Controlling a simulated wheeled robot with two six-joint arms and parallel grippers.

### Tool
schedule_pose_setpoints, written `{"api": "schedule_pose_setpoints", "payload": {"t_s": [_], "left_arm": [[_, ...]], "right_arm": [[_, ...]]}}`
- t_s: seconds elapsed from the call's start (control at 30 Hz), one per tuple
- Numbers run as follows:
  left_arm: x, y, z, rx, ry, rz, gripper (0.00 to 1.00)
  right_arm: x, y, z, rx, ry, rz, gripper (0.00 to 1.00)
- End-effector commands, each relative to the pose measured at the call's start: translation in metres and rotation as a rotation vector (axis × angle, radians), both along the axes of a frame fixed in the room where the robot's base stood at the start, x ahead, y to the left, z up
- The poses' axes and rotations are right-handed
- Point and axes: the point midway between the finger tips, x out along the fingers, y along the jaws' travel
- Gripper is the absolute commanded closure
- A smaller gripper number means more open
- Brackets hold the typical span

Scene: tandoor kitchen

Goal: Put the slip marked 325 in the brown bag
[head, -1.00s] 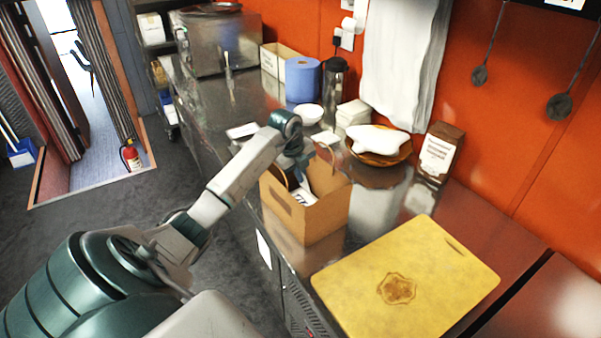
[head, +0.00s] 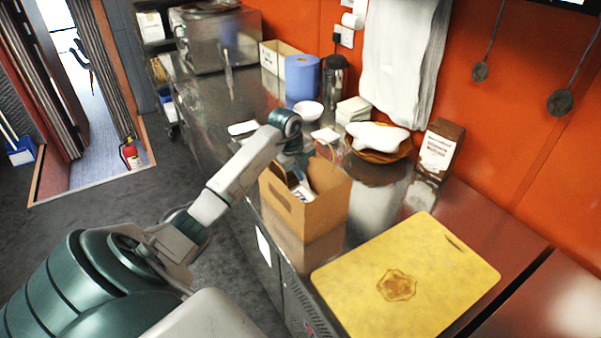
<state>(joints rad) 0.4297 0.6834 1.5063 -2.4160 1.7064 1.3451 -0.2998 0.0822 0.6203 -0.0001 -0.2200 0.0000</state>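The brown bag (head: 322,212) stands open and upright on the steel counter, with a cut-out handle hole in its front. Something white with dark marks (head: 303,191) shows inside its mouth; I cannot read it. My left arm reaches in from the left, and its wrist is over the bag's back-left rim. My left gripper (head: 297,165) points down at the bag's mouth; its fingertips are mostly hidden, so its opening is unclear. White slips or cards lie on the counter behind, one at left (head: 243,128) and one at right (head: 325,135). No number 325 is legible. My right gripper is out of view.
A yellow cutting board (head: 410,270) lies at the front right. Behind the bag are a wooden plate with a white cloth-like item (head: 378,137), a white bowl (head: 307,112), a blue roll (head: 301,78) and a brown packet (head: 440,148) by the orange wall.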

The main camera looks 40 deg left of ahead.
Motion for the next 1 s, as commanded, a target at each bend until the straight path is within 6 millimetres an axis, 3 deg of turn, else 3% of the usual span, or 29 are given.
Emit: {"api": "schedule_pose_setpoints", "payload": {"t_s": [0.5,1.0], "left_arm": [[0.0,0.0,-0.015,-0.001,0.001,0.0,1.0],[0.0,0.0,-0.016,0.0,0.0,0.0,1.0]], "right_arm": [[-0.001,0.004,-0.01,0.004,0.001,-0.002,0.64],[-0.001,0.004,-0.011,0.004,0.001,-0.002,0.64]]}}
